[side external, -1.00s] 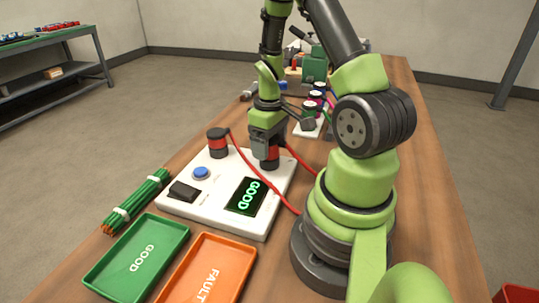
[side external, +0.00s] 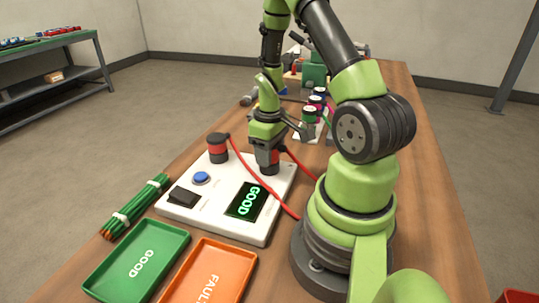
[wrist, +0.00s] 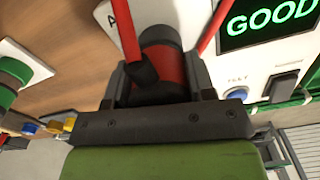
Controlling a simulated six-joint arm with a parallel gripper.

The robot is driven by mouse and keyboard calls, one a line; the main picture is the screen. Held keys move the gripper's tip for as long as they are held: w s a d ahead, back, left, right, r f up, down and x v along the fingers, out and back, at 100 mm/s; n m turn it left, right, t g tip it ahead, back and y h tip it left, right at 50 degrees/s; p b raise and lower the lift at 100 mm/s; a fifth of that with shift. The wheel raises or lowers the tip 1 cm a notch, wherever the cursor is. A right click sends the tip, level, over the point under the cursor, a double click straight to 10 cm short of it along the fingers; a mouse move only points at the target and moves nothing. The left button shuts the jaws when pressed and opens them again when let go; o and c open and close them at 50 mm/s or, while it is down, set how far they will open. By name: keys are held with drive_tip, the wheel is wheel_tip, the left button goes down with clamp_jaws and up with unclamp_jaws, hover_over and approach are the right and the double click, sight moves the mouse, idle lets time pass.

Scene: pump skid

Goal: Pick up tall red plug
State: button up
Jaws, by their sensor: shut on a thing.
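A red-banded black plug (side external: 269,167) stands upright at the far right of the white test board (side external: 180,212). My gripper (side external: 268,154) has come down on it from above, and its jaws are shut on the red band. In the wrist view the plug (wrist: 163,58) sits between my gripper's jaws (wrist: 160,85), with a red cable (wrist: 129,30) leaving its top. I cannot tell whether its base is clear of the board. A second red-banded plug (side external: 218,149) stands at the board's back left, apart from my gripper.
The board has a blue button (side external: 201,178), a black switch (side external: 183,196) and a screen reading GOOD (side external: 246,200). Red cables (side external: 254,174) run across it. A green tray (side external: 137,262) and an orange tray (side external: 214,272) lie in front. Green wires (side external: 135,206) lie left.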

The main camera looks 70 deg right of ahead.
wheel_tip(320, 180, up, 10)
drive_tip(key=shift+f, duration=0.1)
idle(0.4)
drive_tip(key=w+a+f+n, duration=0.1)
drive_tip(key=w+a, duration=0.3)
drive_tip(key=a, duration=0.1)
drive_tip(key=w+a+f+n, duration=0.1)
drive_tip(key=w+a, duration=0.3)
drive_tip(key=a, duration=0.2)
drive_tip(key=w+a+f+n, duration=0.1)
drive_tip(key=w+a, duration=0.4)
drive_tip(key=a, duration=0.1)
drive_tip(key=shift+w+a+f+n, duration=0.1)
drive_tip(key=shift+a+f+n, duration=0.15)
drive_tip(key=shift+f+n, duration=0.15)
drive_tip(key=a+f+n, duration=0.1)
drive_tip(key=a, duration=0.7)
drive_tip(key=shift+w+a+f, duration=0.1)
drive_tip(key=shift+w+f, duration=0.05)
drive_tip(key=shift+f, duration=1.1)
drive_tip(key=shift+w+a+f, duration=0.1)
drive_tip(key=shift+f, duration=1.1)
drive_tip(key=shift+w+a+f, duration=0.1)
drive_tip(key=shift+w+f, duration=0.05)
drive_tip(key=shift+f, duration=1.1)
drive_tip(key=shift+f, duration=0.45)
